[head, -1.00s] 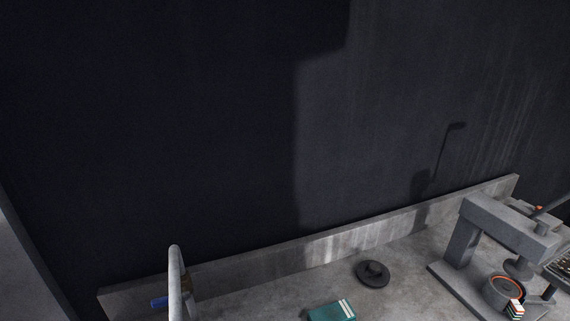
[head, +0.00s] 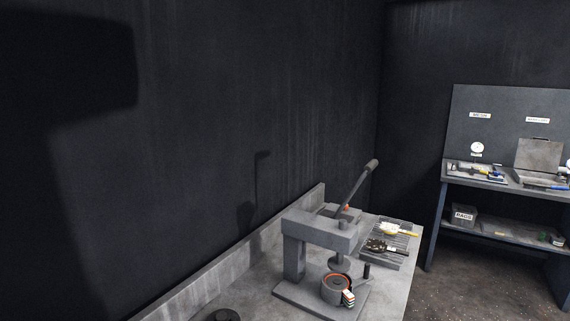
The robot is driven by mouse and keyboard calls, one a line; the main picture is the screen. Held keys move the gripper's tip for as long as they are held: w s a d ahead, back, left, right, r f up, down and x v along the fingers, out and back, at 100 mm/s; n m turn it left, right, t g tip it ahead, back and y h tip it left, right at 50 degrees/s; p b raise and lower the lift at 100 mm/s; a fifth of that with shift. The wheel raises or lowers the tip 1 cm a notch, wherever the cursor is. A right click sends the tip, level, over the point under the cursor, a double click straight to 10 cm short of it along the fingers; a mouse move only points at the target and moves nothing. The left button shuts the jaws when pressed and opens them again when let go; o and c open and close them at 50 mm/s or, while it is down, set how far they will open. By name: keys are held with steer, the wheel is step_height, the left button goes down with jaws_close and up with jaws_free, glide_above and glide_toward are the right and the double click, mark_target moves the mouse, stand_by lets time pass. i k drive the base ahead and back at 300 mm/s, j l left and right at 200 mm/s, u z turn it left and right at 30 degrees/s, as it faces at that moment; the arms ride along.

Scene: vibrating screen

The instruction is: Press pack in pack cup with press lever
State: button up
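A grey press (head: 318,232) stands on the bench in the head view. Its press lever (head: 357,188) slants up to the right and ends in a dark grip. A round press foot (head: 339,265) hangs under the press arm, above the pack cup. The pack cup (head: 334,288) is a grey round cup with an orange rim, on the press base. A small striped block with white, orange and green bands (head: 348,298) is at its right front side. I cannot tell whether a pack lies inside the cup. My gripper is not in view.
A wire rack (head: 390,243) with brushes stands behind the press on the bench (head: 398,285). A dark round lid-like disc (head: 223,316) is at the bottom left. A second workbench (head: 500,190) stands at the right, with a lower shelf. Open floor (head: 460,295) lies between the benches.

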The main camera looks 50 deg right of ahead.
mark_target(369, 166)
steer(key=k+z, duration=0.1)
steer(key=z, duration=1.1)
